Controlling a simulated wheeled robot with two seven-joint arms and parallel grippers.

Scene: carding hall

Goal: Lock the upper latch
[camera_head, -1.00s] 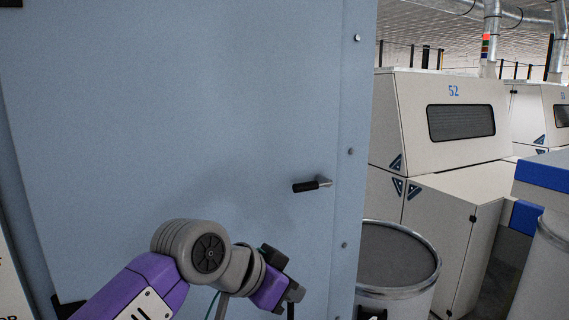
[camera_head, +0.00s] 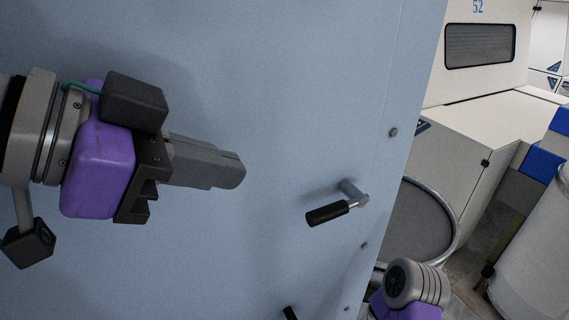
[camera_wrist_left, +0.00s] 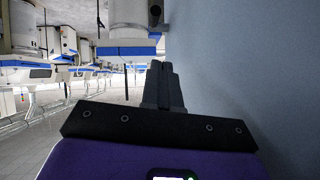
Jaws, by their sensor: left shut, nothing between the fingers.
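The upper latch is a black-gripped handle (camera_head: 327,213) on a short metal pivot near the right edge of the blue-grey door panel (camera_head: 285,90). Its grip points left and slightly down in the head view. My left gripper (camera_head: 240,171) is shut and empty, with its fingertips left of the handle and a little higher in the picture, apart from it. The shut fingers also show in the left wrist view (camera_wrist_left: 161,70), beside the blue-grey panel surface. The latch does not show in that wrist view. My right gripper is not in view.
A second black handle tip (camera_head: 289,313) shows low on the panel. A round can (camera_head: 447,240) stands right of the panel edge, before a cream machine (camera_head: 465,130). Part of my right arm (camera_head: 415,285) shows at the bottom right. The panel between gripper and handle is clear.

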